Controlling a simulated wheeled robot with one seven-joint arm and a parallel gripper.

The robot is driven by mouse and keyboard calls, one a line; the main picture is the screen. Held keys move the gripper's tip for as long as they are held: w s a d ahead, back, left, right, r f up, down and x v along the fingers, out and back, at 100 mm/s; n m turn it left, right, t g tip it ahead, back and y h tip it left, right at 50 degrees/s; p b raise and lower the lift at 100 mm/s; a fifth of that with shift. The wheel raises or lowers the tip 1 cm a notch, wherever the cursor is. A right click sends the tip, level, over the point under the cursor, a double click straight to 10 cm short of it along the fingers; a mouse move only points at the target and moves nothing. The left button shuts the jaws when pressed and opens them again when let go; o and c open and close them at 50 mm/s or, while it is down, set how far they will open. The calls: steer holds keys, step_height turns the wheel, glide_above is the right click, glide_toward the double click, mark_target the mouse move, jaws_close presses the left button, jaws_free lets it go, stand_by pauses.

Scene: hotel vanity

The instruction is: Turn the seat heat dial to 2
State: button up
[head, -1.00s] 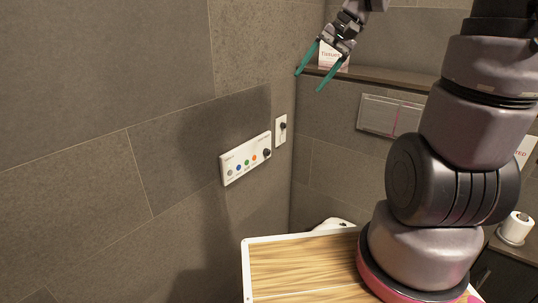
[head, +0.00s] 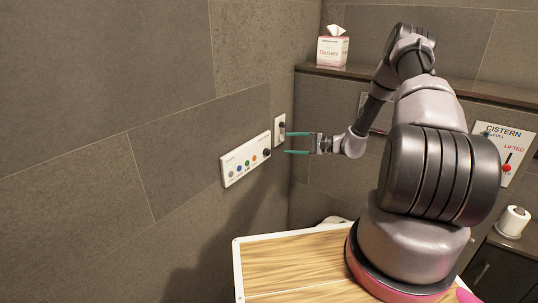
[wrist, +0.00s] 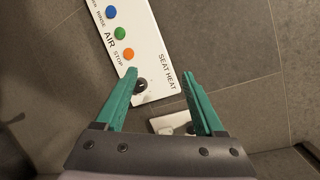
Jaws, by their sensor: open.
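The white wall panel (head: 236,168) carries a row of coloured buttons and, at its right end, the dark seat heat dial (head: 267,153). In the wrist view the dial (wrist: 140,86) sits beside the left finger, near the printed words SEAT HEAT, and the finger partly covers it. Its pointer and number marks are too small to read. My gripper (head: 287,143) is open and empty, its teal fingers pointing left at the wall near the dial. In the wrist view my gripper (wrist: 160,72) straddles the panel's end. I cannot tell whether it touches.
A small white plate (head: 276,138) with a dark knob is on the wall just right of the panel, close to the fingers. A shelf (head: 362,77) holds a tissue box (head: 332,50). A cistern sign (head: 488,148) and a toilet roll (head: 514,221) are at the right.

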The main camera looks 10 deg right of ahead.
mark_target(269, 153)
step_height(269, 153, down, 9)
steer(key=w+d+m+t+h, duration=0.1)
steer(key=d+m+t, duration=0.1)
steer(key=m+t, duration=0.15)
steer(key=shift+t, duration=0.25)
steer(key=x, duration=1.1)
steer(key=shift+r, duration=0.15)
jaws_close()
